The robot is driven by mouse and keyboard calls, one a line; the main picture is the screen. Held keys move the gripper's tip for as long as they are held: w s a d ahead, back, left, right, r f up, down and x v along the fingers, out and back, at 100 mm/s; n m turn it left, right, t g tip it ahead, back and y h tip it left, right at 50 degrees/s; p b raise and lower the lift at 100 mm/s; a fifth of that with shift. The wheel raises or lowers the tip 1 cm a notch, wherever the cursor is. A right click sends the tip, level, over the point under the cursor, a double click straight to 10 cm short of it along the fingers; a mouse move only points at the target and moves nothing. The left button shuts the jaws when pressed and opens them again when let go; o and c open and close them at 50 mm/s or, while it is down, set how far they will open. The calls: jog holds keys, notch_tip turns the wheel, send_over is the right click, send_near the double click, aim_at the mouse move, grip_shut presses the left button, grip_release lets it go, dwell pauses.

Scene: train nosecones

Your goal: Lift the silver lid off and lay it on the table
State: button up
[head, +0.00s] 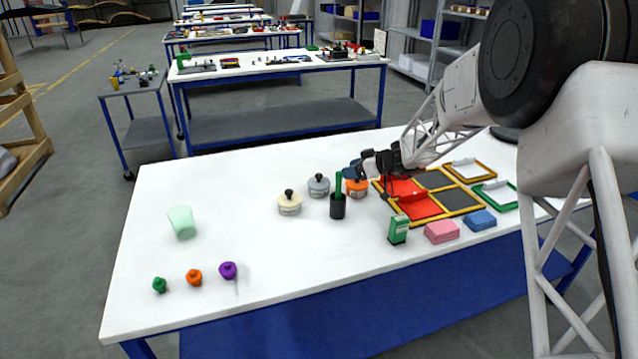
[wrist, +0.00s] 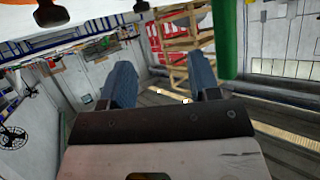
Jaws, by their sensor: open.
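The silver-grey pot (head: 318,189) stands upright on the white table, with its silver lid (head: 318,179) and dark knob on top. My gripper (head: 355,171) is right of it, low over the table behind the green marker and close to the orange pot (head: 357,189). In the wrist view my gripper (wrist: 164,82) has its two blue fingers apart, with only background visible between them. A dark knob (wrist: 48,12) shows at the upper left there. I cannot tell which pots appear along that view's top edge.
A cream lidded pot (head: 289,205) stands left of the silver one. A black cup (head: 338,207) with an upright green marker (head: 338,184) stands in front of my gripper. Red and grey framed panels (head: 420,206) lie to the right. The table's left part around the pale green cup (head: 182,222) is largely clear.

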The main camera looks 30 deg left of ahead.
jog(key=n, duration=0.1)
send_near(319, 174)
jog(key=shift+s+a+f+y, duration=0.15)
jog(key=shift+s+f+y, duration=0.2)
jog(key=shift+f+y, duration=0.1)
jog(key=shift+x, duration=1.3)
jog(key=shift+a, duration=0.15)
jog(key=shift+x, duration=2.45)
jog(key=shift+w+f, duration=0.1)
jog(key=shift+w, duration=0.1)
jog(key=shift+c, duration=0.3)
jog(key=c, duration=0.9)
